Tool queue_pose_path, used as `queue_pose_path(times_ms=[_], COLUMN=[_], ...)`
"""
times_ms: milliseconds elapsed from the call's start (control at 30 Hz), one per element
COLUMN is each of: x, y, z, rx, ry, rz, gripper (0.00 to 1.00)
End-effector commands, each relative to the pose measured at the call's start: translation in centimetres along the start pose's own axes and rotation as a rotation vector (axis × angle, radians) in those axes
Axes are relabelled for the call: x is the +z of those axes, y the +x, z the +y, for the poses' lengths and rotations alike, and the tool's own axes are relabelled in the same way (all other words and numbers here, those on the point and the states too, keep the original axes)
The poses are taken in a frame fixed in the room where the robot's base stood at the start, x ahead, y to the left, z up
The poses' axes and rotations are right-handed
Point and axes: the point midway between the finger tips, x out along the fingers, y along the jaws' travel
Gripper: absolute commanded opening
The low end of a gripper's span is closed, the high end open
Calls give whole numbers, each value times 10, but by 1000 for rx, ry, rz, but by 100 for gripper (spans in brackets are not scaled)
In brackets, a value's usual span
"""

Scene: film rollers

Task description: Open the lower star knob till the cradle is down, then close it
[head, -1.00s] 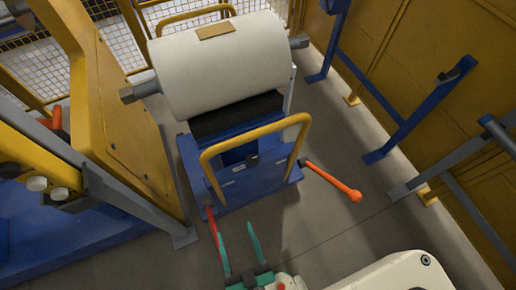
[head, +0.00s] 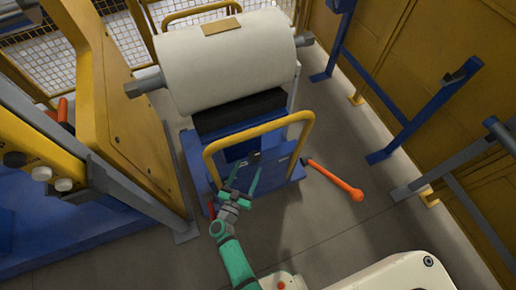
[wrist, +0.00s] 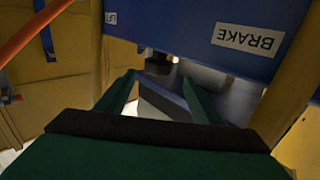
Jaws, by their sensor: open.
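A blue lift cart stands ahead with a black cradle (head: 240,112) on top, directly under a big white roll (head: 225,62). Whether cradle and roll touch is unclear. My gripper (head: 243,172) is open and empty, reaching inside the cart's yellow hoop handle (head: 258,129). In the wrist view its two green fingers (wrist: 158,88) are spread apart. A small dark knob (wrist: 159,63) shows beyond and between the fingertips, under the blue panel; its star shape cannot be made out, nor whether it is the lower one. The knob is apart from the fingers.
A label reading BRAKE (wrist: 248,40) is on the blue panel (wrist: 205,22), upside down. An orange-handled lever (head: 335,181) sticks out right of the cart. A yellow machine frame (head: 115,110) stands close left. Blue and grey stands (head: 425,110) line the right wall.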

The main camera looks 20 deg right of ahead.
Motion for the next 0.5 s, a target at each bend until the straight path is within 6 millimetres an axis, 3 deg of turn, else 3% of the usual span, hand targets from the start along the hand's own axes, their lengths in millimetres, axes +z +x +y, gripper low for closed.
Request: queue_pose_path(times_ms=[267, 500], x=[5, 5], y=[26, 65], z=[6, 4], rx=[41, 34], ry=[-12, -10], rz=[-11, -11], gripper=[61, 61])
